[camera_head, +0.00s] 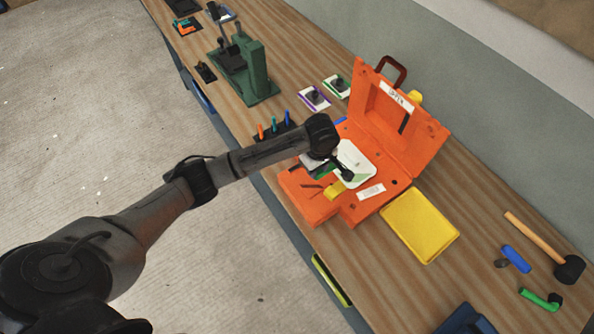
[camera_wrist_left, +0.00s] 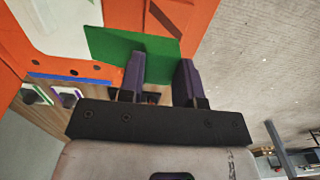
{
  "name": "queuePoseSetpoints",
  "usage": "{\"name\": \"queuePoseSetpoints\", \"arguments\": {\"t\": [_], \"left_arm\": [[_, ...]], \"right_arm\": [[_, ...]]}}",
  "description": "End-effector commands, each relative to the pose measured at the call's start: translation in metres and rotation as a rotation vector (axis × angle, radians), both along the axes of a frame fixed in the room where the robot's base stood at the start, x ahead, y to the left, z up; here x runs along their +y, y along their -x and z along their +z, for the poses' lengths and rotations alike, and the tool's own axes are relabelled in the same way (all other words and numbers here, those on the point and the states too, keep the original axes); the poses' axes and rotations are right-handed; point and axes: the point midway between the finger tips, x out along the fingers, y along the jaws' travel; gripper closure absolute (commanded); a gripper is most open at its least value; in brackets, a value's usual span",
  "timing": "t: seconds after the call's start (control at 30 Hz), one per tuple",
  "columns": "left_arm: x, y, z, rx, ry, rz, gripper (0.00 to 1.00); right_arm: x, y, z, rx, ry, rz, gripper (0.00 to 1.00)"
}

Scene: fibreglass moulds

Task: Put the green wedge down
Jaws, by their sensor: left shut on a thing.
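My left gripper (camera_head: 335,165) is over the base of the open orange mould (camera_head: 320,205). In the left wrist view, the two dark fingers of my left gripper (camera_wrist_left: 162,68) are shut on the green wedge (camera_wrist_left: 108,45). The wedge is a flat green piece reaching up and left past the fingers, beside the mould's orange surface (camera_wrist_left: 75,67) and a white panel (camera_wrist_left: 60,22). Whether it touches the mould I cannot tell. In the head view the gripper and wrist mostly hide the wedge. My right gripper is in neither view.
The mould's orange lid (camera_head: 375,110) stands raised behind the base. A yellow tray (camera_head: 420,225) lies to the right, with a mallet (camera_head: 570,268) further right. A green press (camera_head: 243,65) and a dark rack (camera_head: 272,132) are to the left. Bare bench lies in front of the tray.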

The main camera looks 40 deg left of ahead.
Motion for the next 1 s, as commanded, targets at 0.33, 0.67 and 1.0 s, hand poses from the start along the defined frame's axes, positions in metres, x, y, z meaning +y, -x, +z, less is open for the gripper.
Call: {"name": "queuePoseSetpoints", "arguments": {"t": [0.33,0.67,1.0], "left_arm": [[0.054,0.018,-0.033,0.000,-0.001,0.001,1.00],[0.062,0.021,-0.053,0.001,0.000,0.000,1.00],[0.062,0.021,-0.079,-0.002,0.000,-0.001,1.00]], "right_arm": [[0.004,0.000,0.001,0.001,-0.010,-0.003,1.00],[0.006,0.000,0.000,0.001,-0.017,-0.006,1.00],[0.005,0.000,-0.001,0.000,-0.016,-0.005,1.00]]}}
